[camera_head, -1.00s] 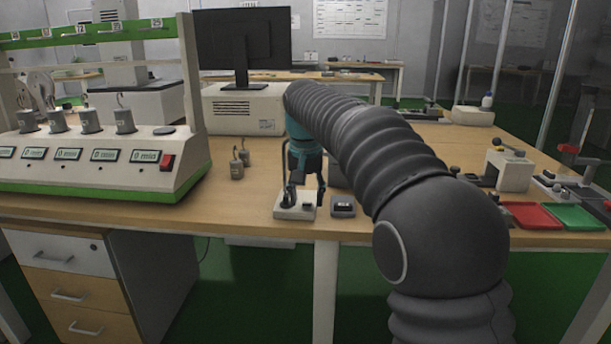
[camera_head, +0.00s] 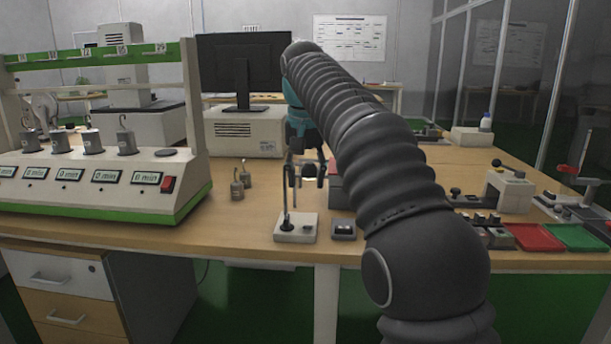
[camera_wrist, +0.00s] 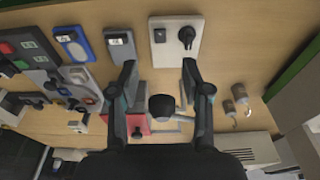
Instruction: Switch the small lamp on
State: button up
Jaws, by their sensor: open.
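The small lamp stands on a white base (camera_head: 306,233) near the table's front edge, with a thin dark stem (camera_head: 286,198). In the wrist view, its base (camera_wrist: 178,50) lies beyond my fingertips, with a small dark switch (camera_wrist: 159,35) beside the stem mount. A dark rounded part, apparently the lamp head (camera_wrist: 162,107), shows between my fingers. My gripper (camera_wrist: 158,72) is open and empty. In the head view, my gripper (camera_head: 306,175) is above and behind the base, partly hidden by my arm. A pale bright patch shows near the head; I cannot tell if the lamp is lit.
A grey box with a black switch (camera_head: 343,229) stands just right of the lamp base. Two metal weights (camera_head: 240,182) stand to the left, near a timer rack (camera_head: 100,190). Red (camera_head: 535,238) and green (camera_head: 580,237) trays lie at the right.

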jog(key=shift+a+f, duration=0.1)
jog(key=shift+a, duration=0.05)
jog(key=shift+c, duration=1.4)
jog(key=s+a+n+t+b, duration=0.1)
jog(key=s+a+n+b, duration=0.15)
jog(key=s+b, duration=0.45)
jog(key=s+d+f+n+t+h+b, duration=0.1)
jog(key=s+d+f+n+t+h, duration=0.2)
jog(key=s+d+f+h, duration=0.2)
jog(key=n+t+y+b, duration=0.4)
jog(key=n+t, duration=0.8)
jog(key=n, duration=1.9)
send_near(307, 228)
jog(key=shift+m, duration=0.25)
jog(key=w, duration=0.9)
jog(key=shift+w+d+p, duration=0.15)
jog(key=shift+d+p, duration=0.15)
jog(key=shift+d, duration=0.05)
